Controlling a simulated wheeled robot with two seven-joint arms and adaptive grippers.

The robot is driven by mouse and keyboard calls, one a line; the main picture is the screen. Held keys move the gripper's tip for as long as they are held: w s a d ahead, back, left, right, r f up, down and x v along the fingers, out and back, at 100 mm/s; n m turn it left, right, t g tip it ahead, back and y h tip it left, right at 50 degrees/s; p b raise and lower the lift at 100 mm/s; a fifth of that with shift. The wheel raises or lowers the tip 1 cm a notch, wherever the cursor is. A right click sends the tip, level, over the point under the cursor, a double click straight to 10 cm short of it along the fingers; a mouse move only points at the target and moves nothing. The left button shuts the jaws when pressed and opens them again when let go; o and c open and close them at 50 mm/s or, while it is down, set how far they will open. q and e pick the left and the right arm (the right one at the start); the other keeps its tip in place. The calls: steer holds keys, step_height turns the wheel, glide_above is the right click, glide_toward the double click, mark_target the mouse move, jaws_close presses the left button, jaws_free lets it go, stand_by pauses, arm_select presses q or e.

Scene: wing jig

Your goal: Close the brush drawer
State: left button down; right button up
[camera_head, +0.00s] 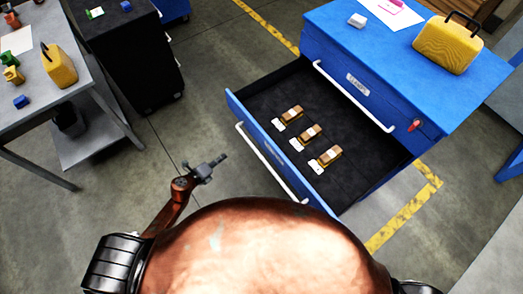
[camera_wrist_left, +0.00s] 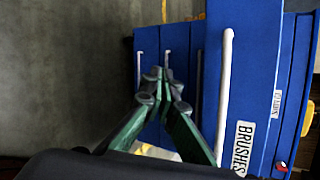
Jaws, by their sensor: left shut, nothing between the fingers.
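The brush drawer (camera_head: 233,102) of the blue cabinet (camera_head: 335,35) stands pulled well out in the head view. Its dark inside holds three brown brushes (camera_head: 309,134) with white tags. A long white handle (camera_head: 268,160) runs along its blue front. In the left wrist view, its front (camera_wrist_left: 255,60) bears a "BRUSHES" label (camera_wrist_left: 242,147) beside the white handle (camera_wrist_left: 225,85). My left gripper (camera_head: 223,157) is shut and empty, outside the drawer front and apart from it. Its closed fingertips (camera_wrist_left: 165,78) show left of that handle in the wrist view. My right gripper is not in view.
A shut drawer with a "CLAMPS" label (camera_head: 357,84) is above the open one. A yellow toolbox (camera_head: 447,43) stands on the cabinet. A grey table (camera_head: 80,75) and a black cabinet (camera_head: 140,55) stand at left. Bare floor (camera_head: 190,125) lies between.

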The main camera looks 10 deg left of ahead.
arm_select(q)
steer(key=d+r+m+g+h, duration=0.1)
steer(key=d+r+m+h, duration=0.2)
steer(key=d+r+m, duration=0.6)
steer(key=m+g, duration=0.2)
steer(key=m, duration=0.6)
glide_toward(267, 149)
steer(key=x, duration=0.6)
steer(key=shift+d, duration=0.1)
